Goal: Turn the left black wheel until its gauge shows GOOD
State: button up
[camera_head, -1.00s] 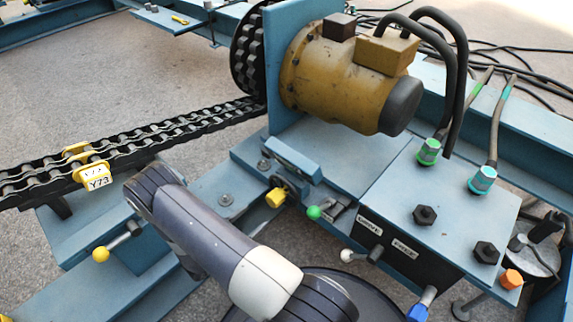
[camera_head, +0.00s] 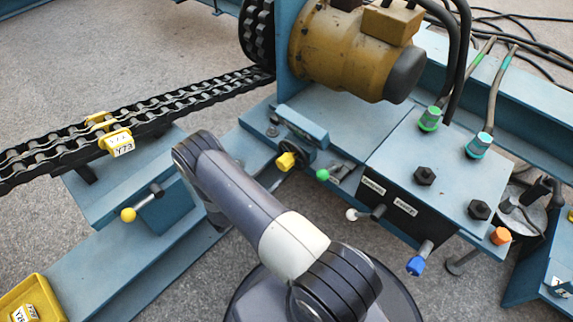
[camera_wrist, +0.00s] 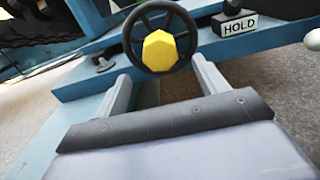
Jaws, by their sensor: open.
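A black handwheel with a faceted yellow hub (camera_wrist: 160,50) is upright in front of my fingers in the wrist view. In the head view the wheel (camera_head: 298,151) is small, on the blue frame below the motor. My gripper (camera_wrist: 162,76) is open and empty, one finger on each side of the wheel's lower part. I cannot tell whether the fingers touch the rim. The gripper is hidden behind my arm in the head view. Only one black wheel is clearly seen. I see no gauge or GOOD mark.
A HOLD label (camera_wrist: 236,25) sits right of the wheel. A green-knobbed lever (camera_head: 322,175) and a control box (camera_head: 430,165) are to its right. A chain (camera_head: 150,112) and yellow-ball lever (camera_head: 128,214) are left. A yellow tray (camera_head: 30,300) is at the lower left.

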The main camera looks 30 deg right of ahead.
aim_at(281, 167)
jog(key=b+x, duration=0.1)
jog(key=x, duration=0.7)
jog(key=shift+c, duration=0.6)
jog(key=c, duration=1.2)
jog(key=shift+s, duration=0.1)
